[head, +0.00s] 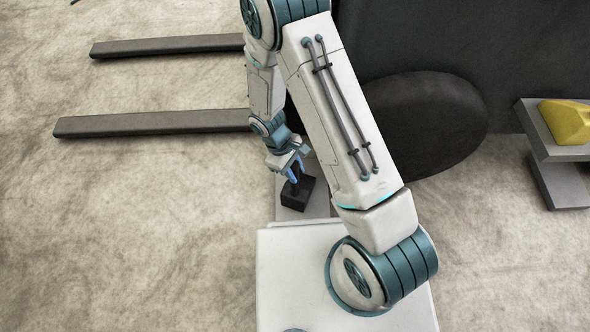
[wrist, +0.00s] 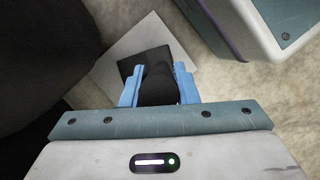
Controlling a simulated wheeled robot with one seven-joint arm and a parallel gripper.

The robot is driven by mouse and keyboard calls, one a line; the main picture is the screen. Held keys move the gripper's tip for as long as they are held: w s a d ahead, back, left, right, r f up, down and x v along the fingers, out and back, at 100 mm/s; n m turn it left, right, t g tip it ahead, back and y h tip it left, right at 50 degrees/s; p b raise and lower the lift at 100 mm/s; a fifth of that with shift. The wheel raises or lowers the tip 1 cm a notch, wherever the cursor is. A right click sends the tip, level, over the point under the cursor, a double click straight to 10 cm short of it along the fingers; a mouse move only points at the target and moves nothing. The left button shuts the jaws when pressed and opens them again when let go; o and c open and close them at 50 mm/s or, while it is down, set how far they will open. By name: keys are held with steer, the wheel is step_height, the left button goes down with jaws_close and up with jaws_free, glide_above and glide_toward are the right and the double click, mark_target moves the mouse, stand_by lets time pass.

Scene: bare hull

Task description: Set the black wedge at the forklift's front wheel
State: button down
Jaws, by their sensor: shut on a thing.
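The black wedge (head: 297,194) shows in the head view as a small dark block with an upright grip, beside the forklift's dark front wheel (head: 430,125). My gripper (head: 293,168) is above it, its blue fingers shut on the grip. In the wrist view my gripper (wrist: 158,84) has one finger on each side of the black wedge (wrist: 146,64). The block is over a pale flat panel (head: 288,213); I cannot tell whether it touches it. My arm hides part of the wheel and the gap between wheel and wedge.
The forklift's two dark forks (head: 150,122) reach left, low over the pale floor (head: 120,230). The dark forklift body (head: 440,35) stands behind the wheel. A yellow block (head: 566,122) sits on a grey step (head: 568,152) at the right. The floor at lower left is clear.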

steer(key=shift+f, duration=0.15)
steer(key=c, duration=1.1)
jaws_free()
steer(key=p+v, duration=0.5)
steer(key=v, duration=0.7)
steer(key=s+d+r+m+t+y, duration=0.1)
steer(key=d+r+m, duration=0.25)
steer(key=r, duration=0.45)
steer(key=s+d+r+m+t+y, duration=0.1)
steer(key=d+r+m, duration=0.1)
steer(key=d+r, duration=0.45)
steer(key=s+d+r+m, duration=0.1)
steer(key=s+d+r, duration=0.1)
steer(key=s+r, duration=0.1)
steer(key=s+d+r+m+t+y, duration=0.1)
steer(key=s+r+m, duration=0.1)
steer(key=r, duration=0.2)
steer(key=s+d+r+m+t, duration=0.1)
steer(key=s+d+r+m, duration=0.1)
steer(key=s+r, duration=0.1)
steer(key=shift+s+d+r+y, duration=0.3)
steer(key=shift+r+y, duration=0.1)
